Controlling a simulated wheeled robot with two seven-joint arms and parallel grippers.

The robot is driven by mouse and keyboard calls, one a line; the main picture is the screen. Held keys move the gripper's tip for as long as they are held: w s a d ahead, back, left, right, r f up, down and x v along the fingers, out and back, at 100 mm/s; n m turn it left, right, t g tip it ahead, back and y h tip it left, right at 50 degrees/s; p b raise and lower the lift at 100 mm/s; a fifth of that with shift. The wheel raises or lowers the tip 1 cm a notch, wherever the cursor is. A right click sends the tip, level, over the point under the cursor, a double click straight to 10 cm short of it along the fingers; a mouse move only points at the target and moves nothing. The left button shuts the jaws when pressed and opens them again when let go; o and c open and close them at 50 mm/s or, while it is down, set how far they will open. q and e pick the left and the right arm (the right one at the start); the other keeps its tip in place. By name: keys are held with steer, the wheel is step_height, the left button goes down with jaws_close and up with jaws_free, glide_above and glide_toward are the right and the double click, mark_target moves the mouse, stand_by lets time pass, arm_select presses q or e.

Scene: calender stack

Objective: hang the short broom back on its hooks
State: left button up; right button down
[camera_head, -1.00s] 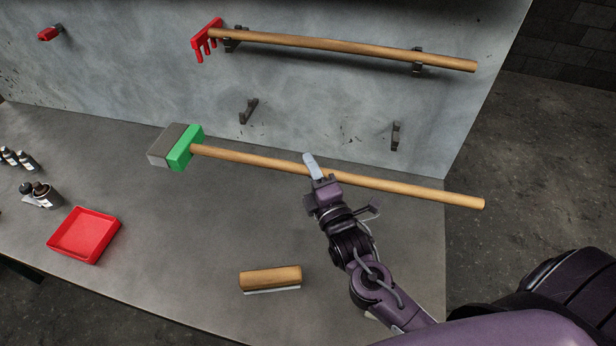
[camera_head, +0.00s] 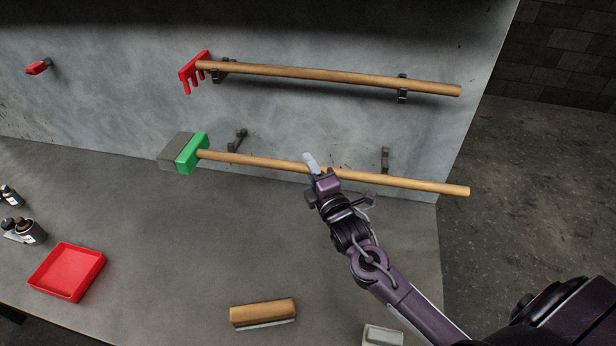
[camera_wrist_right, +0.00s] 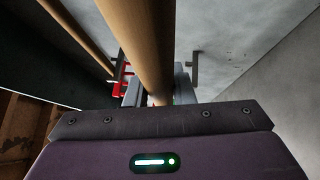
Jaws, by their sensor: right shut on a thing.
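The short broom has a green and grey head (camera_head: 193,153) at the left and a wooden handle (camera_head: 405,182) running right. My right gripper (camera_head: 318,172) is shut on the handle near its middle and holds the broom nearly level, in front of the wall. The handle also fills the middle of the right wrist view (camera_wrist_right: 150,45). Two dark empty hooks, a left one (camera_head: 237,140) and a right one (camera_head: 386,160), are on the wall; in the head picture the handle passes just below them. Contact with the hooks cannot be told. My left gripper is not in view.
A red rake (camera_head: 330,75) hangs on two hooks above. A red tray (camera_head: 67,271), a wooden-backed brush (camera_head: 262,312) and small bottles (camera_head: 24,231) are on the grey bench. A red-tipped peg (camera_head: 38,67) is at the wall's left. The middle of the bench is clear.

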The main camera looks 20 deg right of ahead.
steer(key=w+d+f+b, duration=0.2)
steer(key=w+d+b, duration=0.5)
steer(key=w, duration=0.2)
steer(key=shift+w+d+f, duration=0.2)
steer(key=shift+w+f, duration=0.15)
stand_by(0.5)
steer(key=shift+f+b, duration=0.65)
steer(key=shift+f, duration=0.1)
stand_by(0.5)
steer(key=c, duration=1.2)
jaws_free()
steer(key=shift+o, duration=0.2)
steer(key=s+f+b, duration=0.1)
steer(key=s+b, duration=0.1)
steer(key=s, duration=0.5)
steer(key=shift+s, duration=0.4)
